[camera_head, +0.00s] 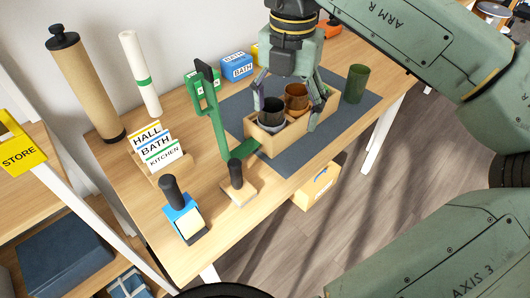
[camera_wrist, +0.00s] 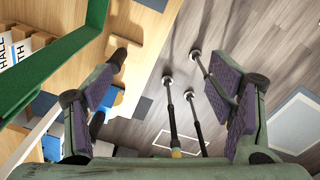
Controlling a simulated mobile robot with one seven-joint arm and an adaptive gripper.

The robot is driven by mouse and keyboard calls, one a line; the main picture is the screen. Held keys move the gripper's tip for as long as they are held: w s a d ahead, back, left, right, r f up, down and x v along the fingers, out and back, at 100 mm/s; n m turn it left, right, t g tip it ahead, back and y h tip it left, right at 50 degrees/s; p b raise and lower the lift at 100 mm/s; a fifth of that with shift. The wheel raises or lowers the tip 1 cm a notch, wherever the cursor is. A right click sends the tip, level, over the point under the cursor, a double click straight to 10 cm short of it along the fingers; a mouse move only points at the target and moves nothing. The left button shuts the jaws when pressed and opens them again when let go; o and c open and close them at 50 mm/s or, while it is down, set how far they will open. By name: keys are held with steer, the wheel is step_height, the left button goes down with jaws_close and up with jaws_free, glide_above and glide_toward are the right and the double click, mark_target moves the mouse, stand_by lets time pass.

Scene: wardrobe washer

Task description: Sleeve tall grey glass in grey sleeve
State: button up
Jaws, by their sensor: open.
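In the head view, a dark grey glass (camera_head: 271,106) stands upright in the left part of a wooden box (camera_head: 287,144). A lighter grey band, which looks like a grey sleeve (camera_head: 271,127), shows around its lower part; how deep the glass sits is hard to tell. A brown glass (camera_head: 296,91) stands beside it in the box. My gripper (camera_head: 287,112) is over the box, its fingers spread on either side of the glasses. In the wrist view my gripper (camera_wrist: 170,100) is open with nothing between its fingers; neither glass shows there.
A green glass (camera_head: 356,83) stands right of the box on the dark mat (camera_head: 338,117). A tall green stand (camera_head: 212,105) rises close to the box's left. Stampers, label cards (camera_head: 155,145) and rolls crowd the left. The table's front edge is near.

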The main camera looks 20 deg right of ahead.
steer(key=s+a+f, duration=0.3)
steer(key=a, duration=0.3)
steer(key=shift+a+f+b, duration=0.35)
steer(key=shift+b, duration=0.05)
